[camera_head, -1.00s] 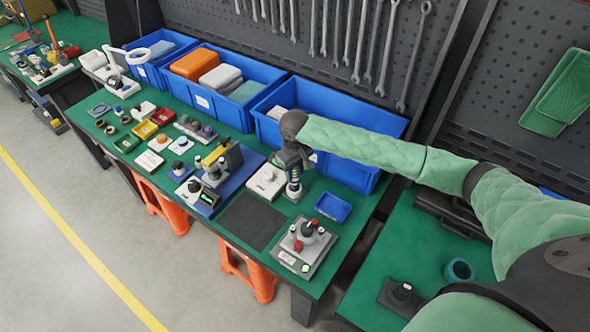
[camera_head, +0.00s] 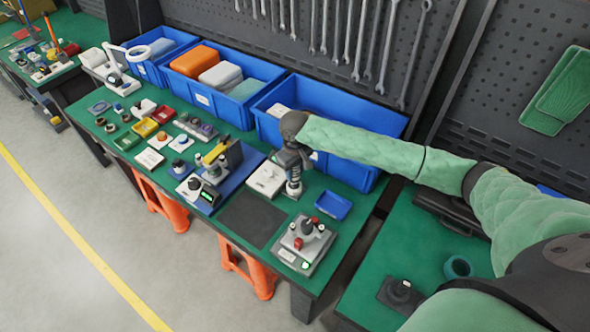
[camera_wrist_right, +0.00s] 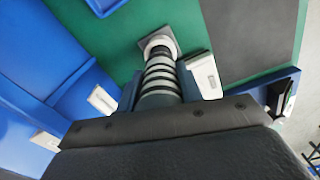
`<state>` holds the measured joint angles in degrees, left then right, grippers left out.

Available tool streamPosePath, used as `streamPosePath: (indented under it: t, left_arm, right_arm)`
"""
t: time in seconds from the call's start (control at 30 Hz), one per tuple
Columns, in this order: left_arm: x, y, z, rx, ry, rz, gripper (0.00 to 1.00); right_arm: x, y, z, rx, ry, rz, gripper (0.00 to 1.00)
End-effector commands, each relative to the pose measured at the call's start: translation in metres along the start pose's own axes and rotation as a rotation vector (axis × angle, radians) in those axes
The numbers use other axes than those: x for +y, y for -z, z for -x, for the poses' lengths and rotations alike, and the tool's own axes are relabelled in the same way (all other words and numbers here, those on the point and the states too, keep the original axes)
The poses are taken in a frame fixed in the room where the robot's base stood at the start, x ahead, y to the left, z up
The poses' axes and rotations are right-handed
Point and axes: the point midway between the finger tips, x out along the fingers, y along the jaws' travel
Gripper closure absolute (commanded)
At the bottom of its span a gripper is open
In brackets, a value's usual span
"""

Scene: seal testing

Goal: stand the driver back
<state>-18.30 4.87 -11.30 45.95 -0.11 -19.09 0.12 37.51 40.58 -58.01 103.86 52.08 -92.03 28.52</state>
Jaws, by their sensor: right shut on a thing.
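My right gripper (camera_head: 293,186) is low over the right part of the green bench, beside a white block (camera_head: 266,180). In the right wrist view it is shut on a dark handle with pale rings (camera_wrist_right: 160,78), which I take to be the driver. The handle's far end meets a white ring on a grey square base (camera_wrist_right: 165,40). I cannot tell whether it is seated in this or just above it. In the head view the gripper mostly hides the driver. My left gripper is out of view.
A blue bin (camera_head: 345,174) stands close behind the gripper. A small blue tray (camera_head: 332,206) is to its right, and a grey fixture with red knobs (camera_head: 304,246) is in front. A dark mat (camera_head: 252,219) lies bare at front left. A yellow-armed press (camera_head: 220,163) is further left.

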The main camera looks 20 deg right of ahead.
Motion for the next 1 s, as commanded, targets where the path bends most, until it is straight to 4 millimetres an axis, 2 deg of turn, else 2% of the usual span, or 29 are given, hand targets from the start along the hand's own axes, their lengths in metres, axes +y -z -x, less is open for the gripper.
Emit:
streamPosePath:
  t: [1.0]
  left_arm:
    - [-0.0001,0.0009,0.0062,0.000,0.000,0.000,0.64]
  right_arm:
    - [-0.0003,0.0003,-0.0014,0.001,0.001,0.000,0.91]
